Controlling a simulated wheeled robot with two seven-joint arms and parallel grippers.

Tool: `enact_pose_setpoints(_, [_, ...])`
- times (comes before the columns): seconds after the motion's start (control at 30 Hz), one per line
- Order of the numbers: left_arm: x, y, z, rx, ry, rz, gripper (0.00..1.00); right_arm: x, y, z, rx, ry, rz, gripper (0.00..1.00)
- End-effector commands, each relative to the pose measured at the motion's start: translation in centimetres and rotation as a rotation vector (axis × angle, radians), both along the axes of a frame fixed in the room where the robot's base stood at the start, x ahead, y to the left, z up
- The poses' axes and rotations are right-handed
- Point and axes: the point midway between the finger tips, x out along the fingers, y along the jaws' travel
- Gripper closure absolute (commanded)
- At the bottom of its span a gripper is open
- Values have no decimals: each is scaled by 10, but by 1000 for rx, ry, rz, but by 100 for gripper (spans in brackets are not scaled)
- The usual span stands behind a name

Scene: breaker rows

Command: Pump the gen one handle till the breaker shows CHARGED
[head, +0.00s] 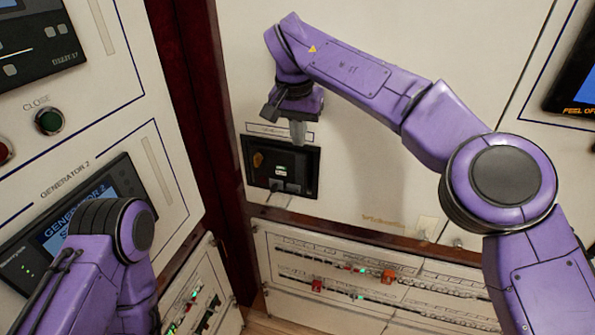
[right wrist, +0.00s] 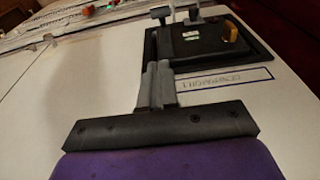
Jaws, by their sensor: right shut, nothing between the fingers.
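The generator 1 breaker (head: 309,172) is a black recessed unit in the cream panel, with an orange-yellow knob (head: 258,160) and a small lit green-white window (head: 281,171) too small to read. Grey lever parts (head: 287,187) show at its lower edge; they stick out at the far side in the right wrist view (right wrist: 194,17). My right gripper (head: 298,140) is shut and empty, by the breaker's upper edge. In the right wrist view, its fingertips (right wrist: 157,68) overlap the near edge of the breaker frame; contact cannot be told. My left gripper is out of view.
The upside-down GENERATOR 1 label (right wrist: 225,78) lies beside the fingers. Below the breaker are rows of small breakers (head: 340,270) with red and green parts. The GENERATOR 2 screen (head: 85,205) stands at left, partly behind my left arm. A dark red post (head: 205,110) separates the panels.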

Motion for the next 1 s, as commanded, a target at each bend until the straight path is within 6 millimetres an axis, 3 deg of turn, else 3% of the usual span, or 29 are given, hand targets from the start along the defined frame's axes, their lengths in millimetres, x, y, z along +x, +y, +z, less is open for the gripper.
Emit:
enact_pose_setpoints(0.3, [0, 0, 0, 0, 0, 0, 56, 13, -4, -69, -1, 4, 1, 100])
enact_pose_setpoints(0.43, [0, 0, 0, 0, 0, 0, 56, 1, -2, -87, 1, 3, 1, 100])
enact_pose_setpoints(0.63, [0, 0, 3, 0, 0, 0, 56, -7, 1, -100, 1, 1, -3, 100])
enact_pose_setpoints(1.0, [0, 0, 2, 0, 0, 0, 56, -9, 1, -103, 0, -1, -4, 100])
